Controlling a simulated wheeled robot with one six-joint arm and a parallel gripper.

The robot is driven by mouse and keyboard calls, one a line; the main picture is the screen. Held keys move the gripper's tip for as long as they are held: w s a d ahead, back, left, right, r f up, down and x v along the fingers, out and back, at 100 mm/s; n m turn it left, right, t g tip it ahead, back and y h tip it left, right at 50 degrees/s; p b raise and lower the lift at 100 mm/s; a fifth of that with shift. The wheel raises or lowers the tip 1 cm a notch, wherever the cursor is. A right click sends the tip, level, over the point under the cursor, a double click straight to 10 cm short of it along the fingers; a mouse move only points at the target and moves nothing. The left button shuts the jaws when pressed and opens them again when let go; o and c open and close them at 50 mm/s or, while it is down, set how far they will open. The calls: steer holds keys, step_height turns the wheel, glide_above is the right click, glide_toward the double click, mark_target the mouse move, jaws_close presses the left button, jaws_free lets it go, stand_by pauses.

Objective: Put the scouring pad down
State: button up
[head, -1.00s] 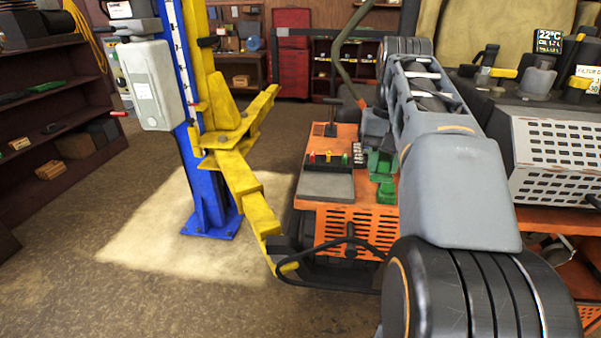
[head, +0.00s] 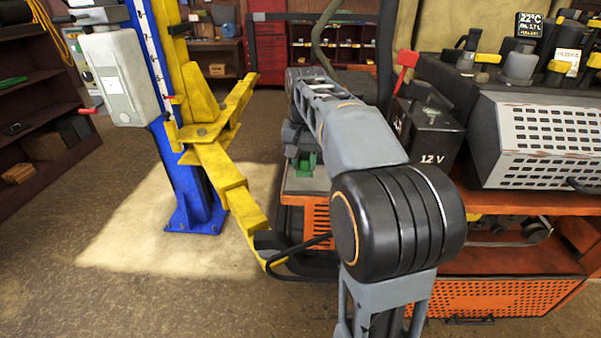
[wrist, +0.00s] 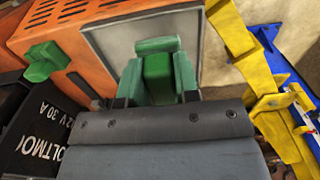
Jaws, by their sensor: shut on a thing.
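In the wrist view my gripper (wrist: 157,80) is shut on a darker green block, which I take to be the scouring pad (wrist: 158,72). Beyond it is a pale grey panel with a light rim (wrist: 110,40) on the orange body. The gap between pad and panel cannot be judged. My arm hides much of the mower in the head view.
A yellow lift arm (head: 228,185) reaches from the blue post (head: 190,195) beside the mower. A black 12 V box (head: 428,138) stands right of my arm. A perforated metal guard (head: 550,140) is farther right. Floor is open at front left.

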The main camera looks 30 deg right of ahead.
mark_target(301, 169)
steer(key=shift+w+a+f, duration=0.15)
steer(key=shift+w+f, duration=0.15)
steer(key=shift+f, duration=0.1)
steer(key=shift+w+a+f, duration=0.1)
steer(key=shift+w+f, duration=0.1)
steer(key=shift+f, duration=1.55)
steer(key=shift+f, duration=0.2)
steer(key=o, duration=0.9)
steer(key=shift+c, duration=0.2)
steer(key=shift+r, duration=0.1)
